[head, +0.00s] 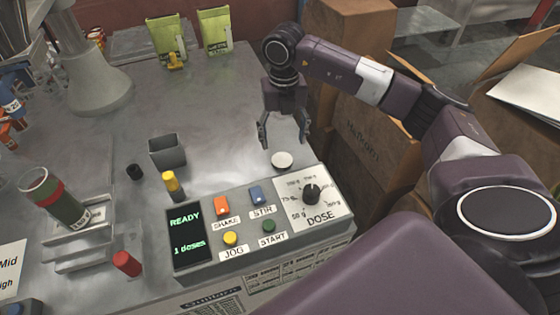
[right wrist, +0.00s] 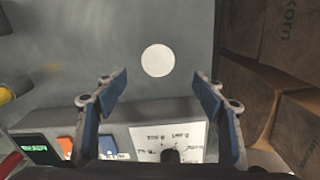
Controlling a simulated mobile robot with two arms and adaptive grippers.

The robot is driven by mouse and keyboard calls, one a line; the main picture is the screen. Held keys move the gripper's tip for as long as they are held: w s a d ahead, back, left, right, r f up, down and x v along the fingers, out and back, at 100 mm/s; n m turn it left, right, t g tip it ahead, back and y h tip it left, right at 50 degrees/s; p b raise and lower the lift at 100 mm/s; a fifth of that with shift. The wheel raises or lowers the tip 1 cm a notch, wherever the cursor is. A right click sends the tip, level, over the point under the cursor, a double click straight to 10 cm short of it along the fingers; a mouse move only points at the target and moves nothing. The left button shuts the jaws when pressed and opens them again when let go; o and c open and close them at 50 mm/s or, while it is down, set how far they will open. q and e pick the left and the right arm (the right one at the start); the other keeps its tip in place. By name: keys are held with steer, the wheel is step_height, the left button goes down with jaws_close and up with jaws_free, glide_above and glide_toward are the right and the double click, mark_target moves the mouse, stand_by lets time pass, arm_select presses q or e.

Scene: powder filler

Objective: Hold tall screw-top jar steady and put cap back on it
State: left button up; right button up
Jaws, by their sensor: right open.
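A flat white disc, likely the cap (head: 281,160), lies on the grey table just behind the control panel. It also shows in the right wrist view (right wrist: 158,60). My right gripper (head: 284,148) is open and empty above the white cap, fingers pointing down; in the right wrist view the fingertips (right wrist: 160,84) are spread wider than the cap. My left gripper is not in view.
A control panel (head: 185,262) with buttons and a dose dial (head: 311,194) stands in front of the cap. A grey open box (head: 167,153), a yellow-topped vial (head: 172,184) and a red cylinder (head: 126,263) stand nearby. Cardboard boxes (head: 365,145) are right of the table.

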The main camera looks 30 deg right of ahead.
mark_target(282, 161)
steer(key=shift+s+r, duration=0.1)
step_height(282, 161, down, 2)
steer(key=shift+f, duration=0.35)
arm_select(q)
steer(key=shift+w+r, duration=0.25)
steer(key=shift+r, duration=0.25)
arm_select(e)
steer(key=shift+a+f, duration=0.1)
steer(key=shift+f, duration=0.15)
step_height(282, 161, down, 5)
steer(key=shift+r+b, duration=0.2)
steer(key=shift+b, duration=0.2)
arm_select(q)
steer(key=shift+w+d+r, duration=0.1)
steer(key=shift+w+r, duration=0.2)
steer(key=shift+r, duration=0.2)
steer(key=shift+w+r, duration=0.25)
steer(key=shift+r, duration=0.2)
